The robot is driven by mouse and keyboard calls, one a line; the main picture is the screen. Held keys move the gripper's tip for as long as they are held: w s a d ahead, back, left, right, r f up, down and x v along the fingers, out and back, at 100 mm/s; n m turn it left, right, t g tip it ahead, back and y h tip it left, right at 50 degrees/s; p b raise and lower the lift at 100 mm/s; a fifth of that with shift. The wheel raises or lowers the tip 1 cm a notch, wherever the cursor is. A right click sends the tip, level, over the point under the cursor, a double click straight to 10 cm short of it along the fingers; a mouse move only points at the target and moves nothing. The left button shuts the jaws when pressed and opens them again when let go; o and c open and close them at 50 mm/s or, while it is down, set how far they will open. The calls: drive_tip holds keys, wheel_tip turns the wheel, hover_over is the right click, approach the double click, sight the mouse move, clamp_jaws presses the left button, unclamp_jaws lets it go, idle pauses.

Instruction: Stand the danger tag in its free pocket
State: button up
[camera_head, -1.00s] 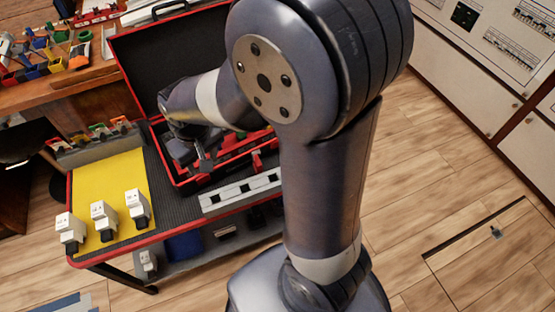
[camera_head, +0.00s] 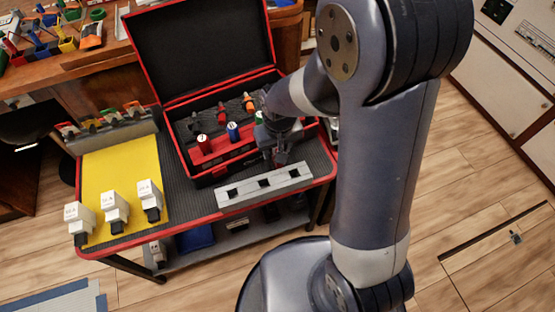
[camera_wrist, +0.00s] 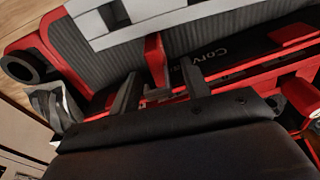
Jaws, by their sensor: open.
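I cannot single out the danger tag for certain. A grey rack (camera_head: 112,134) at the back left of the cart holds several small upright pieces in red, green, orange and white; its pockets are too small to judge. My gripper (camera_head: 277,160) is low at the front right corner of the open red-and-black case (camera_head: 206,180), behind a pale slotted bar. In the wrist view my gripper (camera_wrist: 160,76) is open. A red upright piece (camera_wrist: 155,60) shows between the fingers; I cannot tell whether it is part of the case or touches them.
The pale slotted bar (camera_head: 240,196) lies along the cart's front right. A yellow mat (camera_head: 112,180) bears white blocks (camera_head: 115,208) near its front edge. The case holds red, blue and orange pieces (camera_head: 233,131). Bare dark cart top (camera_head: 190,205) lies between mat and bar.

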drive_tip(key=shift+f, duration=0.3)
drive_tip(key=shift+c, duration=0.5)
clamp_jaws()
drive_tip(key=shift+r, duration=0.15)
